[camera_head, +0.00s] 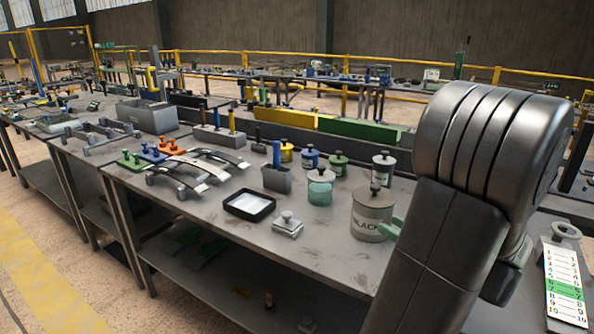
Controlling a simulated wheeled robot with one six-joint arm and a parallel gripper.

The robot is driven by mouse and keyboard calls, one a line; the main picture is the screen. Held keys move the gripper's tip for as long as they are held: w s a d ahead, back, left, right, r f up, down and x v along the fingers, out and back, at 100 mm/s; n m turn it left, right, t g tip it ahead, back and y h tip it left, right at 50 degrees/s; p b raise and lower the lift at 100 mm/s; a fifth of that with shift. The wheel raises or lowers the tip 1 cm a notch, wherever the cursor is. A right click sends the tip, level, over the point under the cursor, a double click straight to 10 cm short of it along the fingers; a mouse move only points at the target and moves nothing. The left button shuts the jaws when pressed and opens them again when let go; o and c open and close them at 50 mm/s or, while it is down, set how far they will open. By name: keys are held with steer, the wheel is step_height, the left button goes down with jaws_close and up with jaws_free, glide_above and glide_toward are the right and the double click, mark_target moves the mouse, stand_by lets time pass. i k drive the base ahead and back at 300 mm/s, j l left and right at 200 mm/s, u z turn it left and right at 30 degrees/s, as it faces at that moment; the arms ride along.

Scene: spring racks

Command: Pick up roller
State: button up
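I cannot pick out a roller for certain. A blue-handled tool (277,155) stands upright in a small grey holder (277,180) on the near metal table (190,222); its lower end is hidden in the holder. A green piece (391,227) shows beside the large can labelled BLACK (373,221), partly hidden by my arm. A shallow black-rimmed tray (249,204) with a pale inside lies in front of the holder. My arm fills the right of the view, over the table's right end. My gripper is not in view.
Small yellow (286,151), blue (310,159) and green (338,163) cans stand behind a pale green jar (320,188). Curved leaf springs (200,168) lie at left. A small metal block (287,224) sits near the front edge. A numbered card (565,284) is at far right.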

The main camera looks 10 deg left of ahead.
mark_target(277, 144)
steer(key=i+j+z, duration=0.15)
steer(key=j+z, duration=0.15)
steer(key=i+j+z, duration=0.1)
steer(key=j+z, duration=0.2)
steer(key=j, duration=0.2)
steer(key=j+z, duration=0.3)
steer(key=i+j+z, duration=0.1)
steer(key=j, duration=1.05)
steer(key=i+j, duration=0.1)
steer(key=j, duration=1.05)
steer(key=z, duration=0.05)
